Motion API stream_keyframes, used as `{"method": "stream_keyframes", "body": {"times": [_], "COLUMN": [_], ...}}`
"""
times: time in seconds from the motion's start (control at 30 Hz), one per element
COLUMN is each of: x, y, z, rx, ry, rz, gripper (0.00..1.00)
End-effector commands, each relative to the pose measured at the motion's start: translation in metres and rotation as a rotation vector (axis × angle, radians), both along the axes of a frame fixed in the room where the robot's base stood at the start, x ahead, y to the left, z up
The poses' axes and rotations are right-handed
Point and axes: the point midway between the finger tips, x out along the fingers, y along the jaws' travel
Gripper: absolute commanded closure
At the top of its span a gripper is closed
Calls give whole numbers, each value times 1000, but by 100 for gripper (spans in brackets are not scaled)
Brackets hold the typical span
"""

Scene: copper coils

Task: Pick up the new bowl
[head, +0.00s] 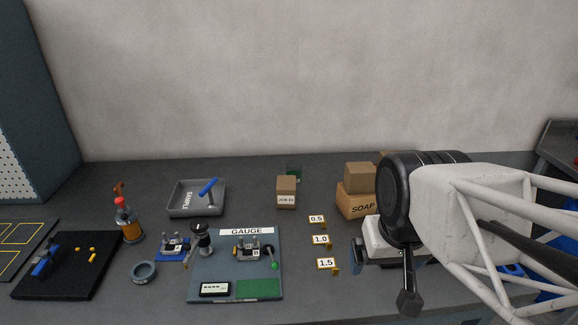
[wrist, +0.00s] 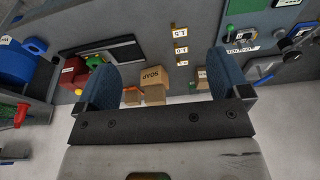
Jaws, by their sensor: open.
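No object in view is clearly marked as the new bowl. A small grey round open dish (head: 143,271), with a label on its front, stands on the bench at the left in the head view. It is the most bowl-like thing I see. My gripper (head: 358,252) is far to its right, beside the soap box and above the bench. In the wrist view, my gripper (wrist: 167,88) has its two blue fingers wide apart with nothing held between them.
A gauge board (head: 208,268) stands mid-bench, with a sample tray (head: 183,211) behind it and a bottle (head: 130,222) at left. Yellow number tags (head: 320,240) and a soap box (head: 352,203) lie near my gripper. A large blue round thing (wrist: 15,62) shows in the wrist view.

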Motion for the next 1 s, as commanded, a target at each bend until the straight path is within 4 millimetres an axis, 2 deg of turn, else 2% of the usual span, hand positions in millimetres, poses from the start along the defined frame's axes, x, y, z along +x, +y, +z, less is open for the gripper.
{"method": "stream_keyframes", "body": {"times": [0.17,0.37,0.63,1.0], "x": [12,42,99,183], "y": [3,9,19,32], "z": [4,10,20,22], "rx": [27,93,209,368], "ry": [15,55,128,239], "rz": [-29,-100,-231,-413], "gripper": [6,6,6,6]}}
